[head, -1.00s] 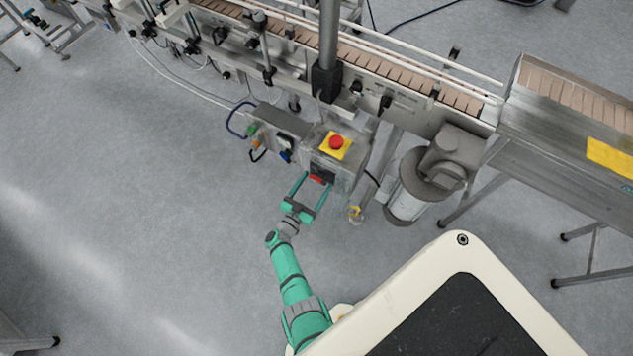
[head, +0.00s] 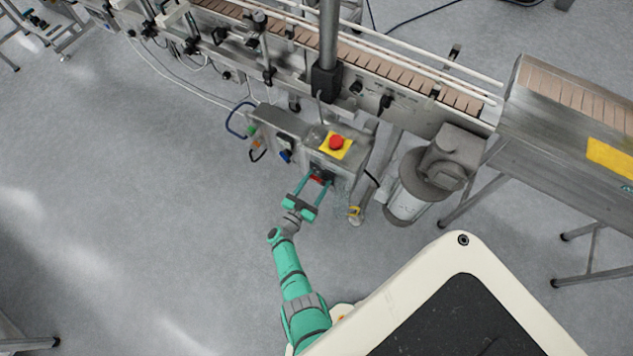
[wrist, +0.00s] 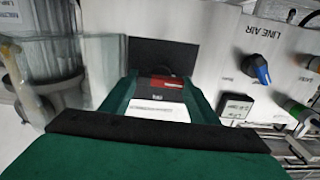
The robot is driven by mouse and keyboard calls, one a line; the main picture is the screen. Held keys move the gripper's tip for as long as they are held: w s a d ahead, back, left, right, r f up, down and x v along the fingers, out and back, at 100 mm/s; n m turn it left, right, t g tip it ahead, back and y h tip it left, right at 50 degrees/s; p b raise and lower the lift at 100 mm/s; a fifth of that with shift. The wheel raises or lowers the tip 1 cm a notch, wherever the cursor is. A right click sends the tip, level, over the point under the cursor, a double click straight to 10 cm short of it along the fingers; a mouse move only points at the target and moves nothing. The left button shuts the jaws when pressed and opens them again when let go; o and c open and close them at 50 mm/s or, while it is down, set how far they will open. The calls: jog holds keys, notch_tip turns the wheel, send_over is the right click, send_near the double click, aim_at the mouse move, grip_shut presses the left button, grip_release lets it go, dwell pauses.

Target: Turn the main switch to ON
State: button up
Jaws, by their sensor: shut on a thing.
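The main switch (head: 316,179) is a red handle on the front of a grey control box (head: 349,170). In the wrist view the red switch (wrist: 166,84) sits on a dark plate (wrist: 150,58), between my two fingers. My gripper (head: 316,183) reaches the box front with its green fingers on either side of the switch. In the wrist view my gripper (wrist: 160,95) is shut on the red switch. The fingers and palm hide parts of the switch, and I cannot read its position.
A red emergency button (head: 336,142) on a yellow plate tops the box. A blue selector knob (wrist: 262,72) marked LINE AIR is right of the switch in the wrist view. The conveyor (head: 420,80) runs behind, and a motor (head: 420,180) stands right. Floor at left is clear.

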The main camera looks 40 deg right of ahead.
jog(key=m, duration=1.4)
jog(key=shift+s+d+f, duration=0.1)
jog(key=shift+s+f, duration=0.05)
jog(key=shift+m, duration=1.7)
jog(key=o, duration=1)
jog(key=shift+s, duration=0.1)
jog(key=shift+o, duration=0.2)
